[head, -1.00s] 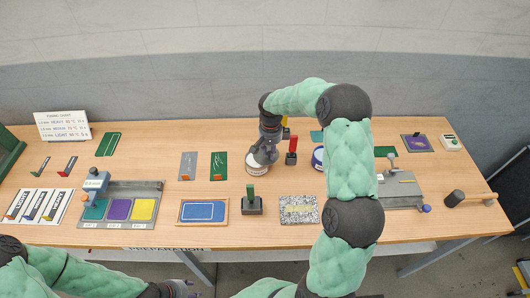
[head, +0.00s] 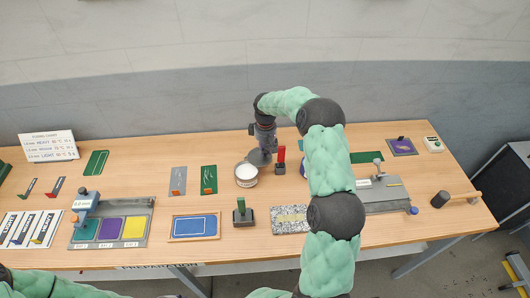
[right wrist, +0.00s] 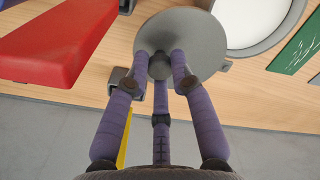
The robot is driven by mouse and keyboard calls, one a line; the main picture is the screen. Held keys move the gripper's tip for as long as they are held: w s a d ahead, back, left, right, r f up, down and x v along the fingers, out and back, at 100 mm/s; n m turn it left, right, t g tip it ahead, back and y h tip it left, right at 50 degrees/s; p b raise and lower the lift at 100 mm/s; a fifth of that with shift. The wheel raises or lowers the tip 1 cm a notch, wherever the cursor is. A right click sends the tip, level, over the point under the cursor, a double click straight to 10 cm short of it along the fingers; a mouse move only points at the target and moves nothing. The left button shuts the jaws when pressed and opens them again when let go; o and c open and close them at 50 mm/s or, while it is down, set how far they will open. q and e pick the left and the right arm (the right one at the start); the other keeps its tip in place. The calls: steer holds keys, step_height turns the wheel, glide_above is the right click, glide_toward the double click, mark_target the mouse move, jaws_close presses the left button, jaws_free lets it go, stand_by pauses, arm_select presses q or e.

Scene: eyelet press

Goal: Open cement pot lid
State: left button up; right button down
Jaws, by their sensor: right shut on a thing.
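The cement pot (head: 246,181) is a small round tub on the table's middle; its top is uncovered and shows a white inside. My right gripper (right wrist: 160,62) is shut on the knob of the grey round lid (right wrist: 205,38). In the head view the lid (head: 259,157) is just behind and right of the pot. In the right wrist view the pot's white opening (right wrist: 252,18) shows beside the lid, whose edge is close to the rim. I cannot tell if the lid touches the table. My left forearm shows at the bottom left; its gripper is out of view.
A red-handled tool (head: 281,158) stands close right of the lid and looms large in the right wrist view (right wrist: 60,40). A green-handled stamp (head: 242,212) stands in front of the pot. Green and grey cards (head: 208,180) lie left of it. Bare table separates these.

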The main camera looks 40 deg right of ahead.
steer(key=shift+w+d+n, duration=0.35)
steer(key=shift+w+n, duration=0.4)
steer(key=shift+n, duration=0.45)
steer(key=c, duration=1.1)
jaws_free()
steer(key=shift+o, duration=0.2)
step_height(320, 180, up, 12)
steer(key=shift+r, duration=0.1)
